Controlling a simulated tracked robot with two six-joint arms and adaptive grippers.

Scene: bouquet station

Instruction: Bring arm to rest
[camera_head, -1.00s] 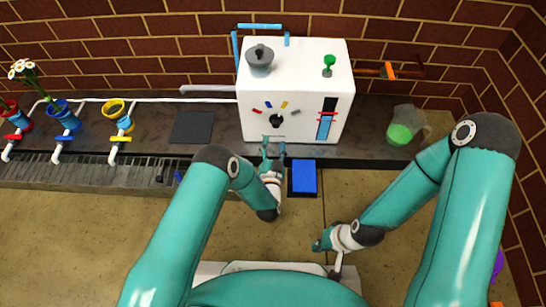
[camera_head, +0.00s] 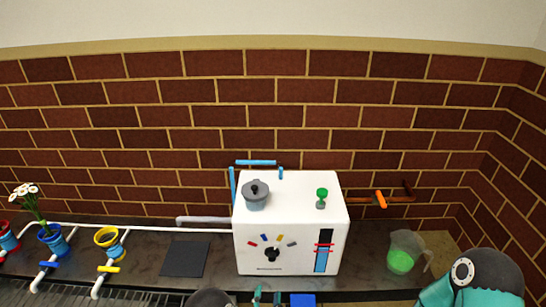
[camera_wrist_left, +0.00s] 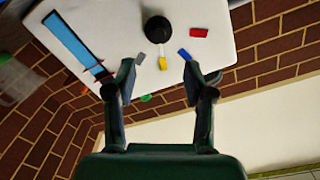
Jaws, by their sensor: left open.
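My left gripper (camera_head: 267,296) shows only as teal fingertips at the bottom edge of the head view, in front of the white machine (camera_head: 255,232). In the left wrist view its two dark fingers (camera_wrist_left: 160,82) stand apart with nothing between them. The machine's front lies beyond them, with its black knob (camera_wrist_left: 158,30), coloured marks and blue gauge (camera_wrist_left: 75,42). A piece of my right arm (camera_head: 478,280) shows at the lower right of the head view. My right gripper is out of view.
On the counter are a dark square mat (camera_head: 185,258), a yellow pot (camera_head: 107,238), a blue pot with white flowers (camera_head: 52,239) and a jug of green liquid (camera_head: 402,258). A grey lidded pot (camera_head: 256,196) and green knob (camera_head: 321,196) top the machine. Pipes run left.

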